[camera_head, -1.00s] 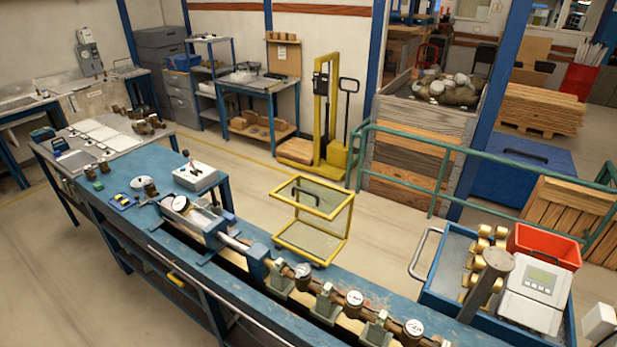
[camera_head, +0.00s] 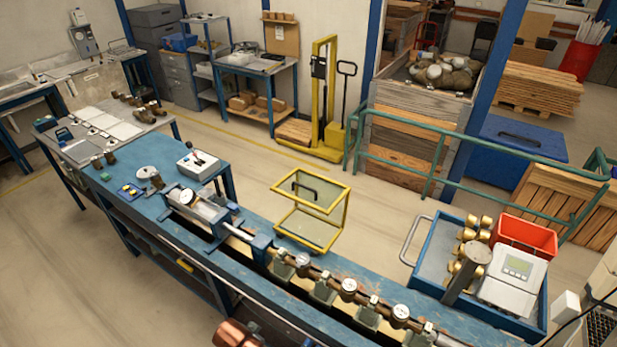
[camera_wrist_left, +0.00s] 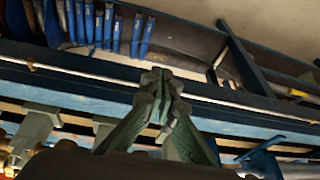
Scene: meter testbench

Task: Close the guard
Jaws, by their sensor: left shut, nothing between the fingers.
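The guard (camera_head: 345,213) is a yellow frame with clear panels and a dark handle (camera_head: 304,191). In the head view it stands swung up and back along the far edge of the blue bench (camera_head: 150,215), clear of the row of meters. My left gripper (camera_wrist_left: 160,84) shows in the left wrist view with its greenish fingers together and nothing between them. It is over the bench's front side, and the guard is not visible in that view. Neither gripper's fingers show in the head view.
Round gauges (camera_head: 348,287) and green clamps line the bench's pipe run. A blue cart (camera_head: 430,262) with brass fittings, a red bin (camera_head: 527,236) and a grey device stands at the right. Blue-handled tools (camera_wrist_left: 108,27) sit below the bench edge. Floor behind the guard is open.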

